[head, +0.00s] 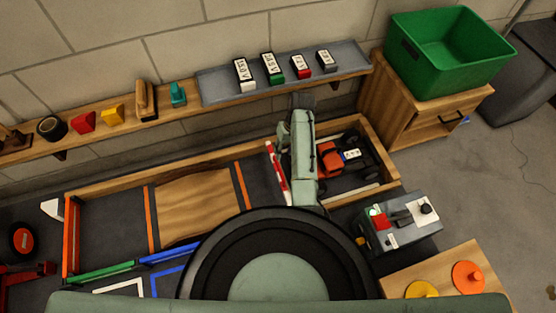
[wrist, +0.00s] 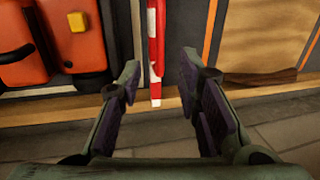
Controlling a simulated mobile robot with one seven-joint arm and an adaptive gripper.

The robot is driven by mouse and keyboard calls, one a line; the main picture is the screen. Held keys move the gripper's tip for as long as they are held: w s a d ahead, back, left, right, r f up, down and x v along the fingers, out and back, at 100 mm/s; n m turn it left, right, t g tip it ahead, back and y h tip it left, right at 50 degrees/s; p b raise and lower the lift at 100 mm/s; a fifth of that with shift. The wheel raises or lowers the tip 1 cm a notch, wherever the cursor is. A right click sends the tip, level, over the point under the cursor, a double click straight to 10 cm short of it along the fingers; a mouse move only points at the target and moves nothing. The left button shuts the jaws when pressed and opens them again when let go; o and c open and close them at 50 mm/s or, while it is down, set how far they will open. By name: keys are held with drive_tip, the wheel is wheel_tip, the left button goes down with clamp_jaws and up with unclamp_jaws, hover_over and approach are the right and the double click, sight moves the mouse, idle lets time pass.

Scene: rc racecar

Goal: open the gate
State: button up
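The gate is a red-and-white bar (head: 278,172) lying across the track, just left of my forearm in the head view. It also shows in the wrist view (wrist: 156,45), running lengthwise and ending near the wooden border. My gripper (wrist: 160,68) is open and empty, its two dark-padded fingers on either side of the bar's near end, with gaps on both sides. I cannot tell the height between fingers and bar. In the head view my arm hides the gripper's fingers. An orange-red car (head: 331,158) with black wheels stands right of the gate.
The wooden track border (head: 376,146) runs around the car's bay. A grey control box (head: 400,222) stands in front of it. A wall shelf (head: 215,92) with number plates runs behind. A green bin (head: 450,55) sits on a cabinet at right.

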drive_tip(key=f, duration=0.3)
drive_tip(key=a+f+b, duration=0.1)
drive_tip(key=f, duration=0.4)
drive_tip(key=shift+s+a+f, duration=0.25)
drive_tip(key=shift+a+f, duration=0.1)
drive_tip(key=shift+c, duration=0.3)
clamp_jaws()
